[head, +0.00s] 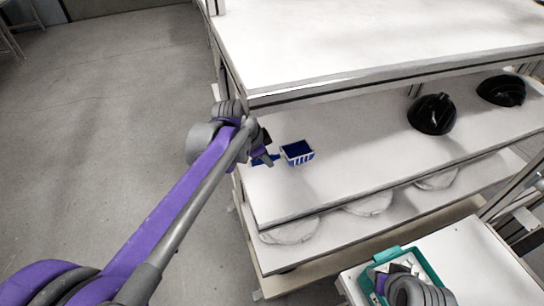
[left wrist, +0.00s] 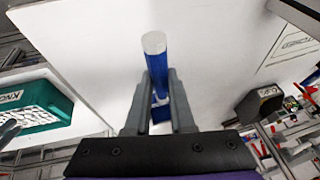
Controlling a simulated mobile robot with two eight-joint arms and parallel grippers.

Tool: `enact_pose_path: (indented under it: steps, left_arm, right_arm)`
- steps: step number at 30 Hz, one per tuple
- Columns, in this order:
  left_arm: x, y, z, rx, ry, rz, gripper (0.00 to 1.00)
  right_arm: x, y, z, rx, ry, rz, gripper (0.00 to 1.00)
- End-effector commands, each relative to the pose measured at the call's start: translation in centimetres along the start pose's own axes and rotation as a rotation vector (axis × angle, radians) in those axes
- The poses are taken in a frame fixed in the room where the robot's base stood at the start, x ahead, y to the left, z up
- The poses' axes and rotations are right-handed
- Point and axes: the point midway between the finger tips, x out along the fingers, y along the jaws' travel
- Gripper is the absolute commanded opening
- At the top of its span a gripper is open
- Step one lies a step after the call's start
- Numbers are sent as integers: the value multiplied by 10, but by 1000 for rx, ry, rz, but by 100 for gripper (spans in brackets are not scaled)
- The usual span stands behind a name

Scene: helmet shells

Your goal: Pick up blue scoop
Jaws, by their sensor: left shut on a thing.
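The blue scoop (head: 297,152) is on the middle shelf near its left end, its blue-and-white striped bucket to the right of my left gripper. My left gripper (head: 267,157) reaches in from the left and is shut on the scoop's handle. In the left wrist view, the blue handle (left wrist: 154,60) with its pale round end stands up between the two fingers (left wrist: 160,105). Part of the scoop shows below and behind the fingers. Whether the scoop touches the shelf is unclear. Part of my right arm shows at the lower right; its fingertips cannot be made out.
The white upper shelf (head: 380,40) overhangs the middle shelf (head: 350,165). Two black helmet shells (head: 432,114) (head: 501,90) sit farther right on it. Pale round shells (head: 290,230) lie on the shelf below. A teal tray (head: 397,253) is on a white surface at the lower right.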

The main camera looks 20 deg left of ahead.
Motion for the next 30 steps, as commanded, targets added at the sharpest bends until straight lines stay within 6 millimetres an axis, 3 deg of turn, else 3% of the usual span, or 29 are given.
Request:
enact_pose_path:
  steps: [9, 15, 21, 30]
  left_arm:
    - [-35, 38, 73, -6, -2, 0, 0]
    - [-53, 57, 108, -5, -1, 0, 0]
    - [-62, 66, 125, -3, -1, 2, 0]
    - [-64, 68, 128, 0, -1, 3, 0]
  right_arm:
    - [0, 0, 0, 0, 1, 0, 50]
    - [-3, 0, -5, 0, 6, 0, 50]
    - [-4, 0, -6, 0, 8, 0, 50]
    - [-4, 0, -6, 0, 8, 0, 50]
